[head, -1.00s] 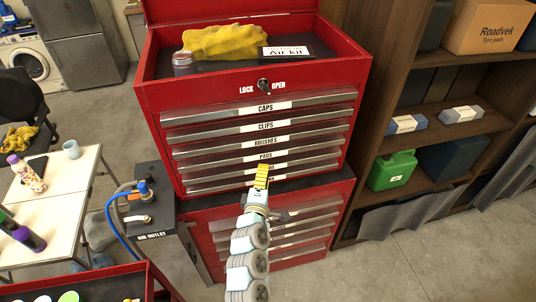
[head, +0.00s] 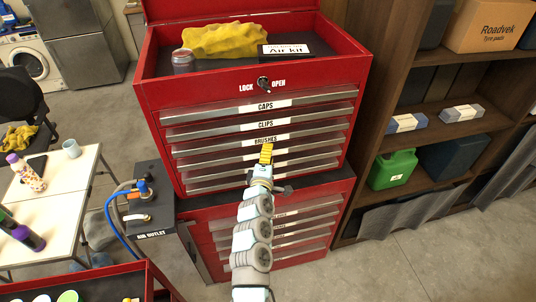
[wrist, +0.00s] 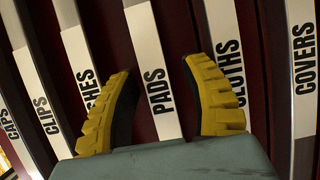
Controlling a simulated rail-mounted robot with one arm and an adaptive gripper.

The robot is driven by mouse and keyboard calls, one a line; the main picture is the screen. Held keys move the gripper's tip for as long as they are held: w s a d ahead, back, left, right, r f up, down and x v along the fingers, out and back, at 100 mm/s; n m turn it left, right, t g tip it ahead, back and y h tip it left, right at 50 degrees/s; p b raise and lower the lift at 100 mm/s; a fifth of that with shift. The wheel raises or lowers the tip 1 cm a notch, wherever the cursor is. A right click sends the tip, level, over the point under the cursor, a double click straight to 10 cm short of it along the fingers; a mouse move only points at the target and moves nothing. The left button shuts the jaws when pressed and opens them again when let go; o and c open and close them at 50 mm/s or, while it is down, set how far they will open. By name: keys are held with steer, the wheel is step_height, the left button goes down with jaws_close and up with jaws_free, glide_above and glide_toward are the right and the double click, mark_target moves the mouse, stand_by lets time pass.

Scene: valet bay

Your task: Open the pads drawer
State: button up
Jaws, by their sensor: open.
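The pads drawer (head: 315,148) is in the upper red tool chest, just below the brushes drawer, and looks shut. Its white PADS label (wrist: 153,75) is readable in the wrist view. In the head view my gripper covers that label. My gripper (head: 266,150) has yellow ribbed fingers and is in front of the pads drawer. In the wrist view the fingers (wrist: 158,95) are open and apart, one on each side of the PADS strip, with nothing between them. I cannot tell whether they touch the drawer front.
The caps (head: 265,106), clips (head: 265,125) and brushes (head: 265,140) drawers lie above. Cloths (wrist: 228,65) and covers (wrist: 304,60) labels lie beyond PADS in the wrist view. A black lock knob (head: 264,84) sits between LOCK and OPEN. A shelf (head: 455,130) stands right.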

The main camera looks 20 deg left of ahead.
steer(key=shift+w, duration=0.1)
jaws_close()
stand_by(0.4)
